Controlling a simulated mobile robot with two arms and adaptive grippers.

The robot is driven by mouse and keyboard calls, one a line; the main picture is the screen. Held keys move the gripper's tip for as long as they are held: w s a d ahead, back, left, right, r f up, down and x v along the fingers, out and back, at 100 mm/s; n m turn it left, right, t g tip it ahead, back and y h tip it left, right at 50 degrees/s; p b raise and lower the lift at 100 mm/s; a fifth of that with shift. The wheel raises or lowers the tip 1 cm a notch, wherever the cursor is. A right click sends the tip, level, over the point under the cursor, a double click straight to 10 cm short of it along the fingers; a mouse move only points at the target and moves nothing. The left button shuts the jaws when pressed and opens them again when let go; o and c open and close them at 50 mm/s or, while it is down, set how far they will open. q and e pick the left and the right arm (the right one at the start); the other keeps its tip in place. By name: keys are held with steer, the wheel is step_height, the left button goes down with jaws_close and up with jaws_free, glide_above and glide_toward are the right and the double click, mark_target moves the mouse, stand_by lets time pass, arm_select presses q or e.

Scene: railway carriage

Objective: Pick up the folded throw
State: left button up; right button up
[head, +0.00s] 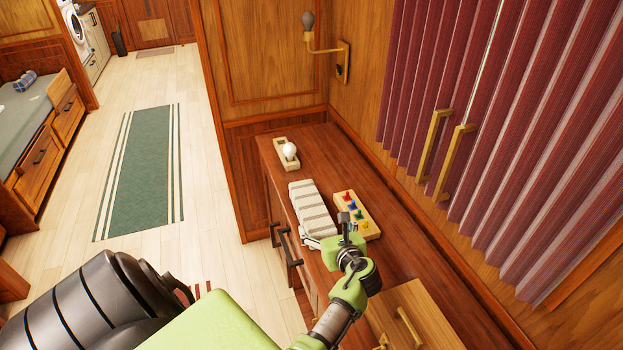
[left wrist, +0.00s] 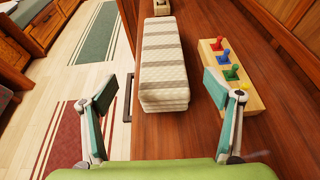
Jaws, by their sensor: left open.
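The folded throw (head: 312,207) is a striped cream and grey-brown bundle lying flat on the wooden cabinet top. It also shows in the left wrist view (left wrist: 164,62), running away from me between and beyond the fingers. My left gripper (head: 328,236) is at the near end of the throw in the head view. In the left wrist view my left gripper (left wrist: 160,92) is open, with its two fingers apart and nothing held. The right finger is near the throw's right side; the left finger is out past the cabinet's left edge. My right gripper is not seen.
A wooden peg board (head: 357,214) with coloured pegs sits close to the throw's right side. A light bulb on a wooden base (head: 288,154) stands beyond it. The cabinet top (head: 310,146) borders a wall with red pleated curtains (head: 490,110). Open floor lies left.

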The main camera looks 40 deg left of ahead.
arm_select(q)
steer(key=b, duration=0.5)
glide_toward(312, 206)
steer(key=shift+w+a+f, duration=0.2)
steer(key=shift+a+f, duration=0.35)
steer(key=shift+w+a+f, duration=0.2)
steer(key=shift+a+f, duration=0.35)
steer(key=shift+w+a+b, duration=0.25)
steer(key=shift+a+b, duration=0.05)
steer(key=shift+a, duration=0.1)
steer(key=b+x, duration=0.4)
steer(key=shift+w+a+b, duration=0.15)
steer(key=shift+w+b, duration=0.2)
steer(key=shift+b, duration=0.05)
steer(key=shift+w+a+b, duration=0.2)
steer(key=shift+a+b, duration=0.1)
steer(key=shift+a, duration=0.05)
steer(key=shift+r, duration=0.1)
steer(key=c, duration=1.6)
steer(key=shift+r, duration=0.1)
steer(key=shift+c, duration=0.2)
